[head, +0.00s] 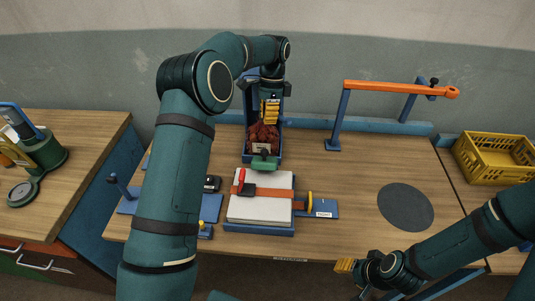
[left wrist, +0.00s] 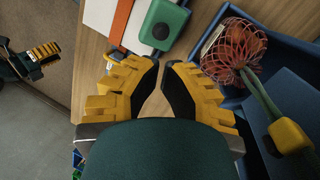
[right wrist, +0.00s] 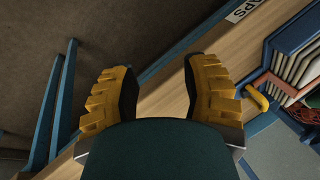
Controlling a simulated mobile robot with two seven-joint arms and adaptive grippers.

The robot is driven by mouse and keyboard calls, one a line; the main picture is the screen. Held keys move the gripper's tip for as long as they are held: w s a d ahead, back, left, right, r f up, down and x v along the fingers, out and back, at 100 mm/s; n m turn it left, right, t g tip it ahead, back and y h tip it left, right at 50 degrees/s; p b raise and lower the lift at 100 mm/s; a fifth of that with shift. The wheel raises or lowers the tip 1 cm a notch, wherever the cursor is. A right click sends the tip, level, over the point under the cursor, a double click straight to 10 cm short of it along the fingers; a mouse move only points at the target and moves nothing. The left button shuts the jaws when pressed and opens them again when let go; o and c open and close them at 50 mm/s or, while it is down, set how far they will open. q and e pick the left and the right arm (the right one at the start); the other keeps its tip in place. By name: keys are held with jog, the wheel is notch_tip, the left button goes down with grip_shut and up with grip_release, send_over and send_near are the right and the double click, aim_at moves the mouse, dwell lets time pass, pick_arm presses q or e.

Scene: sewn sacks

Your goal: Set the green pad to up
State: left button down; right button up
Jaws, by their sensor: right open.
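The green pad (head: 264,163) is a small block with a dark round spot on top, at the front end of a blue trough, just behind the white stack. It also shows in the left wrist view (left wrist: 160,28), beyond my left fingertips and apart from them. My left gripper (head: 270,112) hangs above the trough, behind the pad, fingers down. In the left wrist view its fingertips stand slightly apart with nothing between them. My right gripper (head: 345,265) is open and empty at the table's front edge, right of the white stack. Whether the pad is up or down I cannot tell.
A red net bundle (head: 262,138) lies in the blue trough. The white stack (head: 262,209) bears an orange strap and a red-handled part. An orange bar (head: 395,87) stands on blue posts behind. A yellow crate (head: 497,157) is at right. The table around the grey disc (head: 405,207) is clear.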

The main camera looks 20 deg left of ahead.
aim_at(268, 163)
pick_arm(q)
jog(key=s+f+m+t+h+b, duration=0.1)
jog(key=s+m+b, duration=0.2)
jog(key=m+b, duration=0.4)
jog(key=s+m+t+h+b, duration=0.1)
jog(key=s+m+t+b, duration=0.15)
jog(key=m+b, duration=0.45)
jog(key=f, duration=0.3)
jog(key=s+d+f+m, duration=0.1)
jog(key=f, duration=0.2)
jog(key=d+f+m, duration=0.1)
jog(key=f, duration=0.3)
jog(key=shift+s+g, duration=0.2)
jog(key=shift+g, duration=0.15)
jog(key=shift+w+r+p, duration=0.15)
jog(key=shift+r+p, duration=0.1)
jog(key=shift+p, duration=0.55)
jog(key=shift+w+a+r+g+p, duration=0.15)
jog(key=shift+w+g+p, duration=0.4)
jog(key=shift+p, duration=1)
